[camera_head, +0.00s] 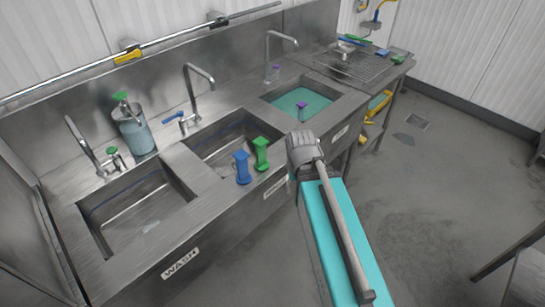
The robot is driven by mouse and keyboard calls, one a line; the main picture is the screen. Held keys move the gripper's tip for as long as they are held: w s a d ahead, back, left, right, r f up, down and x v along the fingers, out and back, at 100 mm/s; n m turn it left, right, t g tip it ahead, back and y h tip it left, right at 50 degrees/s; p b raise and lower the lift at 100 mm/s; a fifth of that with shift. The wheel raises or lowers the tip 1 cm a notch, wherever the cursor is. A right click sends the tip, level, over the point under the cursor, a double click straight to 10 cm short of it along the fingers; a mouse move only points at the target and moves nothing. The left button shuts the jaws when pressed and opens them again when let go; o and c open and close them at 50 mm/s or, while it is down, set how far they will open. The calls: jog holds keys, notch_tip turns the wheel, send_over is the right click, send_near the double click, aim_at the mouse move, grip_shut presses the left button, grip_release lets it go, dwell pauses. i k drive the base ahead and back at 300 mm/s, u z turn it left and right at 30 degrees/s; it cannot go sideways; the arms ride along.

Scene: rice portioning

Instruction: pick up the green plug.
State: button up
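The green plug (261,153) stands upright on the front ledge of the steel sink unit, by the middle basin (222,140). A blue plug (242,168) of similar shape stands close to its left. Part of my own arm or body, teal and grey, shows right of the plugs, apart from the green plug. My gripper's fingers cannot be made out.
The left basin (138,200) looks empty; the right basin (302,103) holds teal liquid with a purple plug (301,106). Taps (196,75) rise behind the basins. A container (136,130) stands behind the left basin. The floor (430,200) at right is mostly clear.

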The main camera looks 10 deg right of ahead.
aim_at(261, 165)
jog(key=z, duration=0.4)
jog(key=k, duration=1.25)
jog(key=u, duration=0.45)
jog(key=i, duration=1)
jog(key=z, duration=0.05)
